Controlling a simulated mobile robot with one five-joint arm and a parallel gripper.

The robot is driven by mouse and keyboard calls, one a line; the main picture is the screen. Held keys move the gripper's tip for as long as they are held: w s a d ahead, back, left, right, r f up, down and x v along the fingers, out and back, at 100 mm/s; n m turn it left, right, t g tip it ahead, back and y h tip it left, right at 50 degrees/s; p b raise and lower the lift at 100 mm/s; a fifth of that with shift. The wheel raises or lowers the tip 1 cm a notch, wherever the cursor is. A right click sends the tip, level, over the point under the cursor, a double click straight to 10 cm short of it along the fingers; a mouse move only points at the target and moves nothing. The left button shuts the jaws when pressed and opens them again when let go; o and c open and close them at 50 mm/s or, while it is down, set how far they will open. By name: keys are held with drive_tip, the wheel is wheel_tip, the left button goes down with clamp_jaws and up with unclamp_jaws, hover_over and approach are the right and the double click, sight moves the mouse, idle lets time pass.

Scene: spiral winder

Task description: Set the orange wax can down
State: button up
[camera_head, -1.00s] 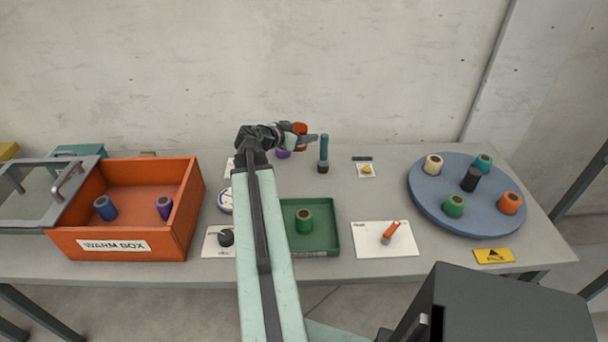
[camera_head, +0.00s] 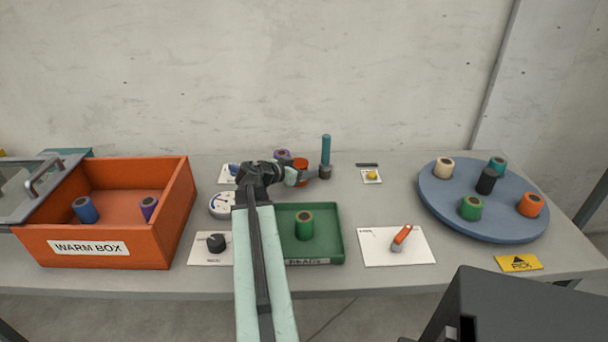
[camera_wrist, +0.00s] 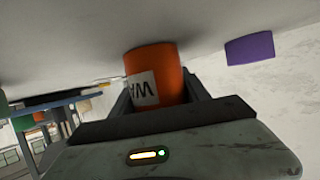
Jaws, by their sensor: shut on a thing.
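The orange wax can (camera_head: 300,164) is upright at the back of the table, just left of a teal post on a grey base (camera_head: 326,150). My gripper (camera_head: 303,177) is shut on it. In the wrist view, the can (camera_wrist: 153,62) sits between the two dark fingers of my gripper (camera_wrist: 160,88), with part of a white label with dark letters showing. The can is low over the grey table (camera_wrist: 75,40); I cannot tell whether its base touches. The arm and gripper hide part of it in the head view.
A purple can (camera_head: 282,155) stands close behind-left of the orange can; it also shows in the wrist view (camera_wrist: 250,48). A green tray (camera_head: 336,235) holding a green spool lies in front. The warm box (camera_head: 105,248) is left, a blue turntable (camera_head: 435,200) right.

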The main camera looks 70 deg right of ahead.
drive_tip(key=shift+f, duration=0.15)
drive_tip(key=o, duration=1.6)
drive_tip(key=shift+c, duration=0.2)
